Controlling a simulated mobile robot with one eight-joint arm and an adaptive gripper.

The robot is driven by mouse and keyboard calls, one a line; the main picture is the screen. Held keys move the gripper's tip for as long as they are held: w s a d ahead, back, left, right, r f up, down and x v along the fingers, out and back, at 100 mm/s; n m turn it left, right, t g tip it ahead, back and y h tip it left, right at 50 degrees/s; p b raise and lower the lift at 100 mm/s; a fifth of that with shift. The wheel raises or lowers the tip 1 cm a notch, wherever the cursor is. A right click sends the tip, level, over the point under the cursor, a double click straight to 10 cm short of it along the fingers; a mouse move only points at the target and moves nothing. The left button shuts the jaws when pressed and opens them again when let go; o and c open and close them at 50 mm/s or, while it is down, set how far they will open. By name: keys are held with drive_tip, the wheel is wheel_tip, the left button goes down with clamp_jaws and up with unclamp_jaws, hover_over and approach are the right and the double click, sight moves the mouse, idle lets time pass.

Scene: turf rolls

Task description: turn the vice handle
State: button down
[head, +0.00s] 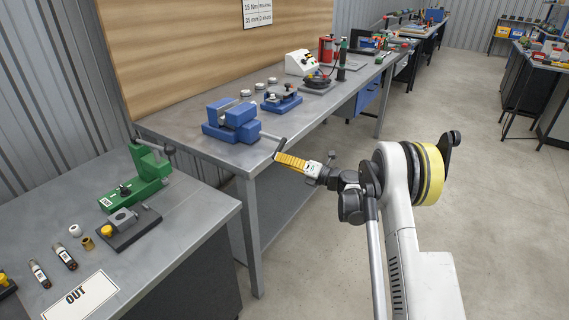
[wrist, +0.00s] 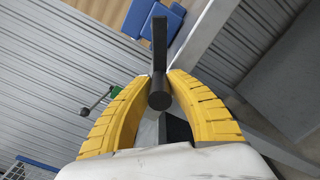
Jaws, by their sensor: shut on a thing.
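The blue vice (head: 230,121) sits near the front left corner of the long grey workbench, and part of it shows at the top of the wrist view (wrist: 152,18). Its dark handle (head: 280,147) juts out past the bench's front edge. My gripper (head: 279,157) has yellow ribbed fingers and is at the handle's outer end. In the wrist view the dark handle (wrist: 159,50) lies between the two curved fingers (wrist: 160,82), and they are shut on its round grip. The fingers partly hide the grip in the head view.
A lower table (head: 190,215) at the left holds a green tool (head: 145,175), small parts and an "OUT" card (head: 78,296). A second blue fixture (head: 282,98) stands behind the vice on the workbench (head: 190,147). The floor (head: 315,240) in front is clear.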

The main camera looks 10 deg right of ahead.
sight(280, 151)
drive_tip(key=m, duration=0.1)
drive_tip(key=r+m, duration=0.1)
drive_tip(key=a+r+m, duration=0.1)
drive_tip(key=shift+s+r+m, duration=0.15)
drive_tip(key=shift+s+m, duration=0.15)
drive_tip(key=shift+s, duration=0.05)
drive_tip(key=r+m+p, duration=0.1)
drive_tip(key=m, duration=0.1)
drive_tip(key=shift+r+m, duration=0.4)
drive_tip(key=shift+w+d+r+m, duration=0.1)
drive_tip(key=shift+r+m, duration=0.65)
drive_tip(key=shift+m, duration=0.45)
drive_tip(key=shift+w+d+r+m+p, duration=0.15)
drive_tip(key=shift+r+m+p, duration=0.2)
drive_tip(key=shift+m, duration=0.35)
drive_tip(key=shift+w+d+r+m+p, duration=0.15)
drive_tip(key=shift+r+m, duration=0.3)
drive_tip(key=shift+m, duration=0.25)
drive_tip(key=c, duration=1.2)
unclamp_jaws()
drive_tip(key=shift+s+a, duration=0.1)
drive_tip(key=shift+a, duration=0.05)
